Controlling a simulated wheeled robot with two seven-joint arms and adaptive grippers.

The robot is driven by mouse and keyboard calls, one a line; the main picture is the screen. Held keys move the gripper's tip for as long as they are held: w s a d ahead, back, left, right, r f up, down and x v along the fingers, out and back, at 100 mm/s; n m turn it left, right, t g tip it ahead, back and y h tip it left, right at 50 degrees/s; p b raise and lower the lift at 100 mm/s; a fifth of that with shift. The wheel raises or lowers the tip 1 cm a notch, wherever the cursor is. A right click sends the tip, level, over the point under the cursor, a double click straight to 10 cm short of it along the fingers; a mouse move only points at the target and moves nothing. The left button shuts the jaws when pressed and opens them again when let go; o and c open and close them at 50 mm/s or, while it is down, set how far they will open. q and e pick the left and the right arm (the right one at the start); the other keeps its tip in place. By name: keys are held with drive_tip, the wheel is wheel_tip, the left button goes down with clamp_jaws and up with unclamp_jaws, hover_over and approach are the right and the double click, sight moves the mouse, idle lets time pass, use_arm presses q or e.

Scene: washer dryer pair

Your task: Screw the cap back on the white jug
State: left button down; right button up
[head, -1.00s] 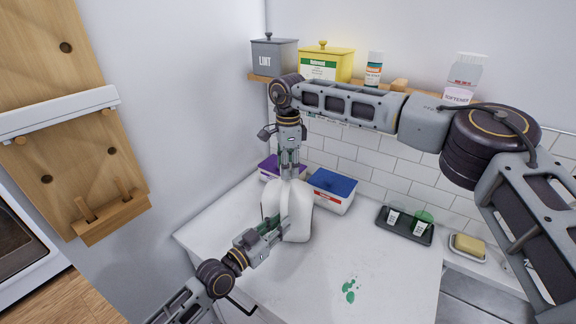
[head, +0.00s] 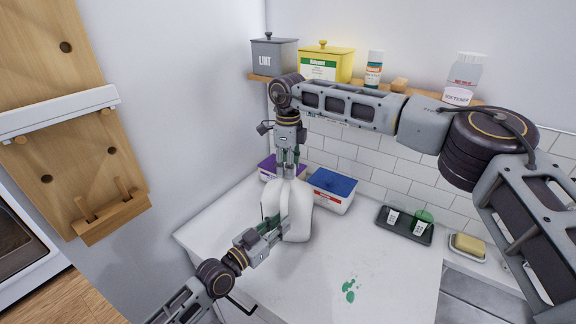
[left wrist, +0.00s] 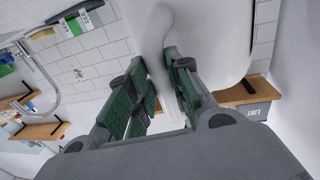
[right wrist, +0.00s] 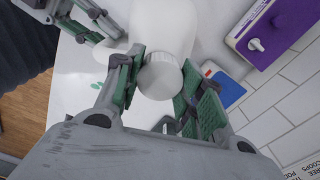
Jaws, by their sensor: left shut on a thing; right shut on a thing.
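The white jug (head: 297,207) stands upright on the white counter. My left gripper (head: 281,226) is shut on the jug's handle, low at its front. In the left wrist view the pale handle (left wrist: 155,60) runs between the green-padded fingers. My right gripper (head: 289,174) points down from above onto the jug's top. In the right wrist view the round white cap (right wrist: 160,77) sits at the jug's neck, between the fingers of that gripper, which is shut on it. The thread under the cap is hidden, so I cannot tell how tight it is.
A box with a blue lid (head: 333,189) and a purple box (head: 268,168) stand close behind the jug. A dark tray (head: 404,226) and a soap dish (head: 468,247) are to the right. Green spots (head: 349,290) mark the otherwise clear front counter. A shelf (head: 262,78) hangs above.

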drive_tip(key=shift+m, duration=1.2)
drive_tip(key=o, duration=1.1)
drive_tip(key=shift+r, duration=2.25)
drive_tip(key=shift+r, duration=0.1)
drive_tip(key=shift+r+n, duration=1.65)
drive_tip(key=shift+n, duration=0.25)
drive_tip(key=shift+f, duration=0.1)
